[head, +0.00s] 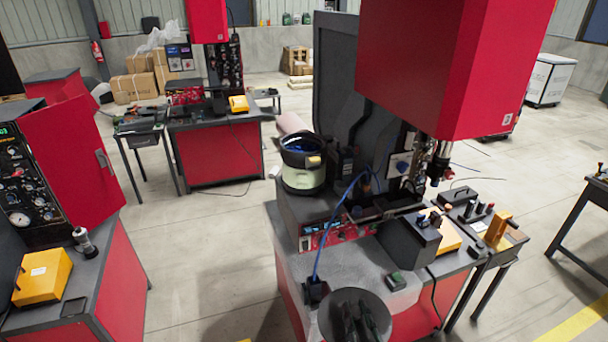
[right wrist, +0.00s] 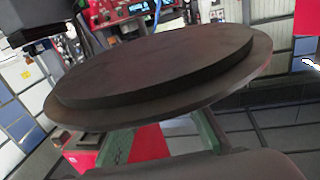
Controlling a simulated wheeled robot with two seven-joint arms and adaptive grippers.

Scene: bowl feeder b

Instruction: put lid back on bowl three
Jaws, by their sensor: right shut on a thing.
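The lid (head: 338,300) is a dark grey round disc at the bottom of the head view, over the front edge of the near bench. My right gripper (head: 362,318) is shut on it. In the right wrist view the lid (right wrist: 160,75) fills the middle and shows a stepped rim. The grip point itself is hidden there. A pale green bowl (head: 303,177) with a black rim stands on the near machine, at its back left. Its top is open and blue shows inside. The lid is apart from it, nearer to me. My left gripper is not in view.
A tall red machine housing (head: 440,65) hangs over the right of the near bench. A blue cable (head: 328,230) rises in front of the bowl. A small green-black box (head: 397,281) lies on the bench (head: 350,262). Another red machine (head: 75,170) stands at left.

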